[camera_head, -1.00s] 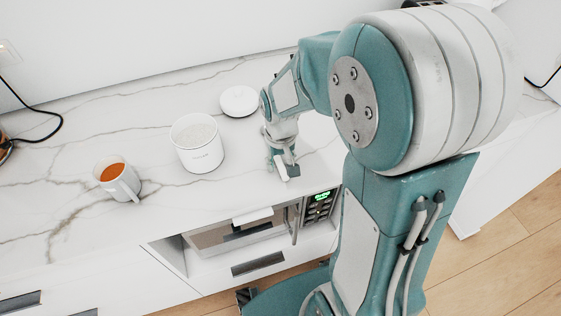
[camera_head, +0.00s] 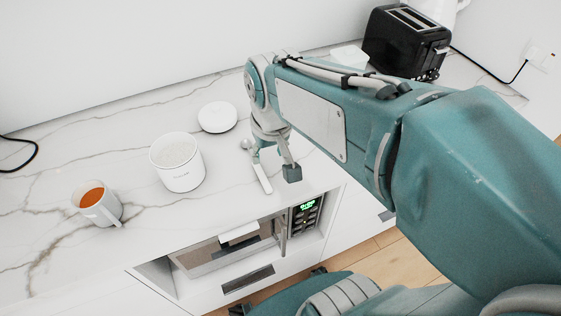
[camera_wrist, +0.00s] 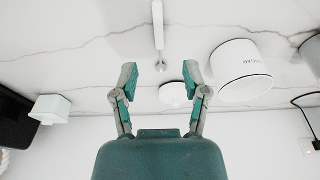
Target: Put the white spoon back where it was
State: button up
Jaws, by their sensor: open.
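The white spoon (camera_head: 262,177) lies on the marble counter (camera_head: 215,208), its handle towards the front edge and its bowl towards the back. My gripper (camera_head: 274,163) is low over the counter beside the spoon. Its two fingers are spread and empty in the wrist view (camera_wrist: 160,72). The white sugar canister (camera_head: 178,165) stands open to the left, filled with white grains. Its round white lid (camera_head: 217,117) lies flat behind it.
A mug of orange-brown drink (camera_head: 108,213) stands at the left. A black toaster (camera_head: 400,50) and a small white container (camera_head: 349,56) are at the back right. A built-in oven (camera_head: 240,243) with a green display is below the counter edge.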

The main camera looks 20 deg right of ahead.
jog(key=s+r+t, duration=0.2)
jog(key=s+t, duration=0.1)
jog(key=s, duration=0.4)
jog(key=shift+s+d+r, duration=0.15)
jog(key=shift+s+r, duration=0.2)
